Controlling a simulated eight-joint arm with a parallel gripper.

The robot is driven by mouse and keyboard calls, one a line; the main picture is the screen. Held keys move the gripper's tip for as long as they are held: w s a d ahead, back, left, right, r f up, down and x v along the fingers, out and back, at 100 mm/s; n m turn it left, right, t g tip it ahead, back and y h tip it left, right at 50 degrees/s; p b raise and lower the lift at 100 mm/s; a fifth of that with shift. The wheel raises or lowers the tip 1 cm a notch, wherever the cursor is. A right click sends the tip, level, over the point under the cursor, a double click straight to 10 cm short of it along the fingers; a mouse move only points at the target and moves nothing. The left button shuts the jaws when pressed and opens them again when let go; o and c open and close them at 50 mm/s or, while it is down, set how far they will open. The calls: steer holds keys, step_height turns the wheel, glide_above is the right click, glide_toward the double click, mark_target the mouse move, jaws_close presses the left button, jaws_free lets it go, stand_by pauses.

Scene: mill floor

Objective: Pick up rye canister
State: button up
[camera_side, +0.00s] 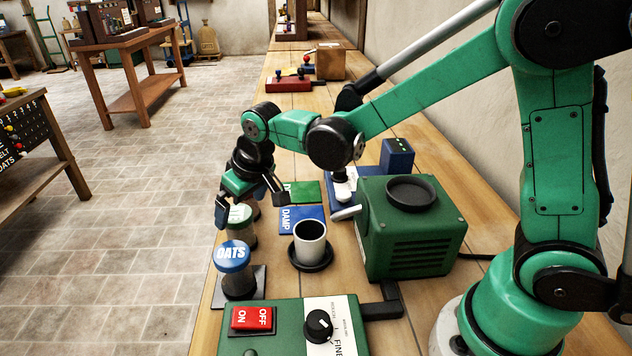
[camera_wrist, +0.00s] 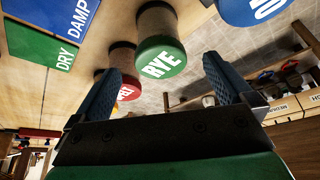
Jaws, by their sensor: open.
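The rye canister has a green lid marked RYE in the wrist view (camera_wrist: 160,60) and a brown body. In the side view the rye canister (camera_side: 241,237) stands on the bench behind the oats canister, its lid partly covered by my gripper (camera_side: 250,207). My gripper is open and empty, just above the lid. In the wrist view the lid appears between the two blue ribbed fingers of my gripper (camera_wrist: 161,70), with no contact that I can make out.
The blue-lidded oats canister (camera_side: 233,268) stands in front of the rye. A red-lidded canister (camera_wrist: 128,91) is beside it in the wrist view. A cup (camera_side: 309,241) on a saucer, a blue DAMP mat (camera_side: 288,222) and a green machine (camera_side: 410,235) lie to the right.

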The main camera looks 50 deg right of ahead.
mark_target(239, 214)
steer(key=shift+x, duration=2.55)
steer(key=c, duration=1.5)
